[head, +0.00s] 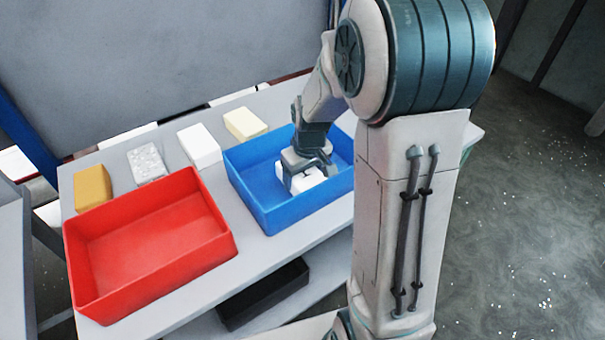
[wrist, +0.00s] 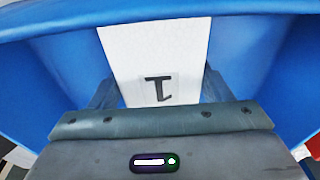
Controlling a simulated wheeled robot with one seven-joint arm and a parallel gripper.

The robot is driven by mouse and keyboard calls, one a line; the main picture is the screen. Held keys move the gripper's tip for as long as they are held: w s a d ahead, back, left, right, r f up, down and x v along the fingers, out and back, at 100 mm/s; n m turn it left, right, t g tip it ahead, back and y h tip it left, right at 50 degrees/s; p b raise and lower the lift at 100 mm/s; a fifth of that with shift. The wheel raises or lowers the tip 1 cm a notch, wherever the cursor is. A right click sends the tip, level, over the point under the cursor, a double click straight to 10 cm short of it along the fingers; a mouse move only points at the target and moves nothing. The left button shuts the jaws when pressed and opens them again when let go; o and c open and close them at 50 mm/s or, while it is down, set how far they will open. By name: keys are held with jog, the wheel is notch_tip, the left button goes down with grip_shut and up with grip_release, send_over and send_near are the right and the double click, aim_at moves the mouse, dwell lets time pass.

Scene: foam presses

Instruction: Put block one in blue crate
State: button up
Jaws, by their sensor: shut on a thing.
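The blue crate (head: 272,211) stands on the grey table in the head view, right of the red crate. Its blue wall (wrist: 60,65) fills much of the wrist view. My gripper (head: 304,182) is down inside the blue crate, shut on a white block (head: 309,181). In the wrist view the block (wrist: 153,55) bears a dark figure that looks like a 1, and my gripper (wrist: 160,98) has a finger on each side of it. My gripper hides part of the block in the head view. I cannot tell whether the block touches the crate floor.
The red crate (head: 215,222) stands at the left front. Behind the crates lie a tan block (head: 92,188), a speckled grey block (head: 146,162), a white block (head: 199,146) and a cream block (head: 245,123). A black bin (head: 263,295) sits below the tabletop.

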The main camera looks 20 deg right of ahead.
aim_at(307, 177)
jog(key=o, duration=1)
jog(key=shift+c, duration=0.2)
notch_tip(307, 177, up, 11)
jog(key=s, duration=0.2)
jog(key=s+a+r+m+t, duration=0.1)
jog(key=s+m, duration=0.2)
jog(key=s, duration=1.3)
jog(key=shift+s+r+m+h, duration=0.15)
jog(key=shift+s+m+h, duration=0.05)
jog(key=shift+m+h, duration=0.1)
jog(key=shift+a, duration=0.1)
